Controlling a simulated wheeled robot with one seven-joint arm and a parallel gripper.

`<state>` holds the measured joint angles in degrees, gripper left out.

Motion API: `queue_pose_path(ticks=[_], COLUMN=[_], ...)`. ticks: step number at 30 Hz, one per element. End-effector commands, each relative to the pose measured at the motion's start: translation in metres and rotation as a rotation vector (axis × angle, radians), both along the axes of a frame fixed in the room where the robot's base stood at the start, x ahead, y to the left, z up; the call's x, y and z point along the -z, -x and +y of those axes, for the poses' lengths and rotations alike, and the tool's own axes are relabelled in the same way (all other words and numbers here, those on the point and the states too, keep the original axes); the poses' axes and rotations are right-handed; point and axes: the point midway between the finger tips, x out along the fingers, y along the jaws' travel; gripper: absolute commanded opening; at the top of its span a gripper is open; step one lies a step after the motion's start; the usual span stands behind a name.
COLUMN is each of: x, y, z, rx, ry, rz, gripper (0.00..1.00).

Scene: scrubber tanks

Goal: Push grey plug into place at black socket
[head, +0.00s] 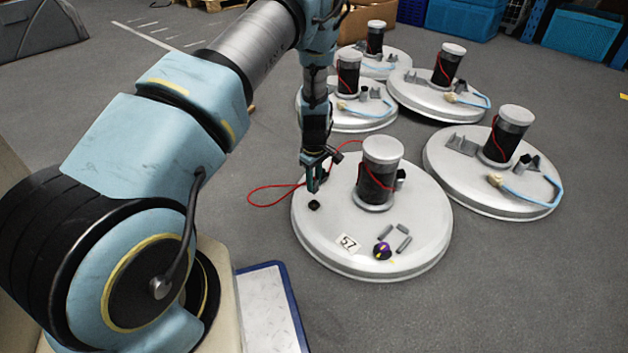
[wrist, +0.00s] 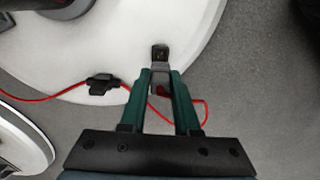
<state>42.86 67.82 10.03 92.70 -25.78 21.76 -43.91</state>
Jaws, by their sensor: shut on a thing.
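The black socket (head: 314,205) sits near the left edge of the nearest round tank lid (head: 345,225). In the wrist view the socket (wrist: 160,53) lies straight ahead of my fingertips. My gripper (head: 313,187) is low over the lid, just behind the socket; its green fingers (wrist: 160,76) are shut on the grey plug (wrist: 159,80). The plug's front end points at the socket, lined up with it and very close. I cannot tell whether they touch. A red cable (wrist: 206,113) loops out from behind the plug, partly hidden by my gripper.
A black clip (wrist: 102,85) holds the red cable beside my gripper. A dark cylinder (head: 378,175) with a grey cap stands on the lid. A purple-black knob (head: 382,251), grey brackets (head: 403,243) and a "57" label (head: 348,243) lie in front. Several similar lids stand behind.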

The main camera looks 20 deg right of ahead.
Motion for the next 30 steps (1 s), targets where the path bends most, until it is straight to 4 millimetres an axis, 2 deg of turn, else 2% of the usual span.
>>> queue_pose_path(ticks=[1,15,30], x=[0.007,0.041,0.041], y=[0.0,0.0,0.0], z=[0.0,0.0,0.0], rx=[0.0,0.0,0.0], ry=[0.0,0.0,0.0], rz=[0.0,0.001,0.0], gripper=[0.0,0.0,0.0])
